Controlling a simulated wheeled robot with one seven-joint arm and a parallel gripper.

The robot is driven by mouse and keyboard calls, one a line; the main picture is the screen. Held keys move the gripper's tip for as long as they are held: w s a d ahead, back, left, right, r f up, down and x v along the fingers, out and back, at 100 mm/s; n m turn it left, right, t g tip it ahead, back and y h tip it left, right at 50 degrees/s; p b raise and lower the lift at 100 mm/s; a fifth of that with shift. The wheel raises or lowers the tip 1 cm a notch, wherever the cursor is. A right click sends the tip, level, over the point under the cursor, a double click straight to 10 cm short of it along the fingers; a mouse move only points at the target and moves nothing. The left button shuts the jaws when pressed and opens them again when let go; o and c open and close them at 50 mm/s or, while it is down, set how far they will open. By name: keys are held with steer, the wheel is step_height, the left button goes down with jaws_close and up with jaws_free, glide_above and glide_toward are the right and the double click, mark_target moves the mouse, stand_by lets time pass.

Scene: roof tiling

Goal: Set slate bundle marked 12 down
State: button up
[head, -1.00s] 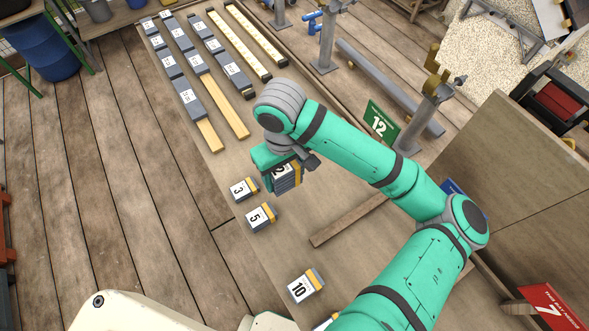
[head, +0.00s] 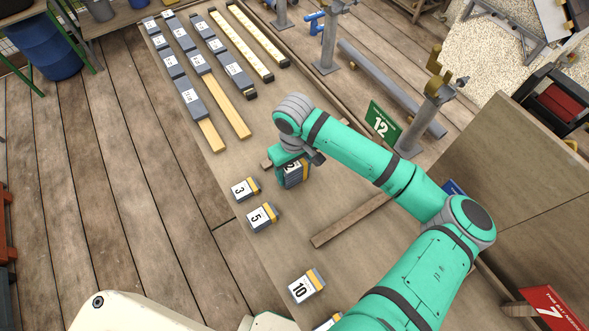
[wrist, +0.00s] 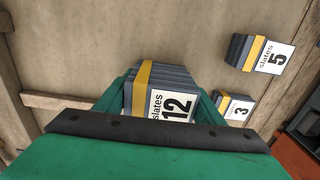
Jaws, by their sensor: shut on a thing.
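My gripper (head: 287,168) is shut on the slate bundle marked 12 (head: 296,176), a grey stack with a yellow band and a white label. In the wrist view the bundle (wrist: 147,76) sits between the green fingers of my gripper (wrist: 160,92), its label partly covered by the gripper body. A green sign marked 12 (head: 382,124) stands on the board's right side, to the right of the bundle. I cannot tell whether the bundle's underside touches the board.
Bundles 3 (head: 244,189), 5 (head: 262,217) and 10 (head: 305,287) lie on the board (head: 285,245). A wooden batten (head: 345,219) lies right of them; another batten (wrist: 55,102) lies left of the held bundle in the wrist view. Grey posts (head: 411,135) stand at right.

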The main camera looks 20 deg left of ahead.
steer(key=shift+f, duration=0.1)
steer(key=o, duration=1.5)
step_height(320, 180, up, 12)
steer(key=shift+f, duration=0.1)
steer(key=shift+r, duration=0.2)
steer(key=shift+s+a, duration=0.1)
